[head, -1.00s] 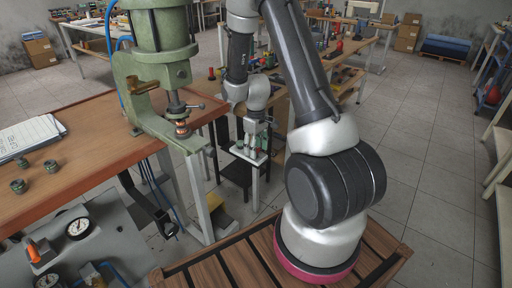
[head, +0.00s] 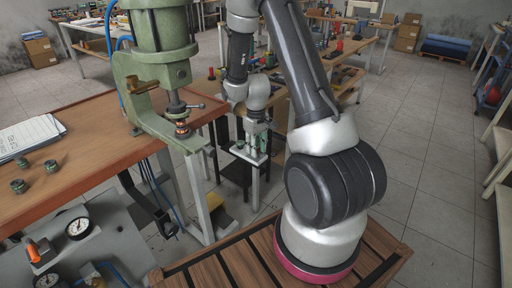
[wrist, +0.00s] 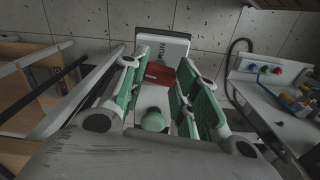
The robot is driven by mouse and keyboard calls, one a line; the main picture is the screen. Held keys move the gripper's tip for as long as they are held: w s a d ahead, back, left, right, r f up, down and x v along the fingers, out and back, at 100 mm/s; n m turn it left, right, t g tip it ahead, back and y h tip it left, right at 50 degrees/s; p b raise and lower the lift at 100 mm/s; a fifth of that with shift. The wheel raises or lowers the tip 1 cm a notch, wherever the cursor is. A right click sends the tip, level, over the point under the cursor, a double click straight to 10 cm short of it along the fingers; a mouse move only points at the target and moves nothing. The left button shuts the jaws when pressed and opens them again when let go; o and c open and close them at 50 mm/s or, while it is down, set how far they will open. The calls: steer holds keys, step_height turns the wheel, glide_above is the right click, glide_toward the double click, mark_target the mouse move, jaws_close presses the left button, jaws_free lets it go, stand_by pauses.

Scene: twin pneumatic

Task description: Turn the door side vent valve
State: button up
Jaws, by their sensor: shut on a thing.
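The jaws are closed on the valve, though the exact contact is partly hidden by the fingers. A rounded green part (wrist: 154,121) sits nearer the palm between the fingers. In the head view my gripper (head: 250,152) is beyond the press, low beside the workbench, and the valve is too small to make out.
A green press (head: 160,70) stands on the wooden bench (head: 85,150) at left. A grey panel with gauges (head: 79,228) is at lower left. In the wrist view, a grey box with coloured buttons (wrist: 268,69) is at right. Open tiled floor (head: 430,180) lies at right.

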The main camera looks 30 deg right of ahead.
steer(key=m, duration=1.2)
steer(key=shift+m, duration=1.9)
steer(key=o, duration=1)
steer(key=shift+r, duration=0.15)
